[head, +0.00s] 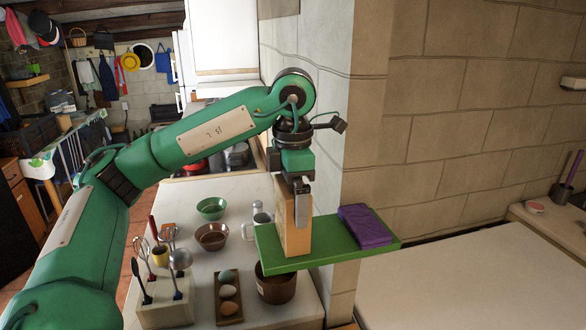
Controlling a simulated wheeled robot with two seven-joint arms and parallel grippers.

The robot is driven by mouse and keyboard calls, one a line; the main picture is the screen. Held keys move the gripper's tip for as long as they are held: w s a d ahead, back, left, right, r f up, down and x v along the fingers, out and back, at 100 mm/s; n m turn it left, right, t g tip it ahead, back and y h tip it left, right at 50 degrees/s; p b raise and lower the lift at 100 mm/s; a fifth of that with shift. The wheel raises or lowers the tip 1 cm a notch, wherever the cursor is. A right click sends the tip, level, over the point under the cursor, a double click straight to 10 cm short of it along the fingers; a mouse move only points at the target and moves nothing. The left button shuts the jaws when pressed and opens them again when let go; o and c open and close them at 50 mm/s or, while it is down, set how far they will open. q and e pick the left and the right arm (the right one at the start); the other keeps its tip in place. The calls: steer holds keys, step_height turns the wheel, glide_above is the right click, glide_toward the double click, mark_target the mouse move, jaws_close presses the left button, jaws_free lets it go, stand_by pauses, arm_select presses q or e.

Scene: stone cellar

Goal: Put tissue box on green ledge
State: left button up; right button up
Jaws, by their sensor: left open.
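The green ledge (345,250) sticks out from the corner of the stone wall, above the counter. A tall tan box (291,238), which I take to be the tissue box, stands upright on the left part of the ledge. My left gripper (300,205) points down at the top of this box and is open. One finger shows in front of the box's upper part; the other finger is hidden, and I cannot tell whether they touch it. My right gripper is not in view.
A purple folded item (365,226) lies on the ledge's right part. Below are a brown pot (277,288), an egg tray (229,308), bowls (211,236) and a utensil holder (165,305). A pale surface (470,285) at right is clear.

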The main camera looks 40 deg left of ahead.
arm_select(q)
steer(key=shift+r+p, duration=0.4)
steer(key=shift+r, duration=5.6)
steer(key=shift+f, duration=0.1)
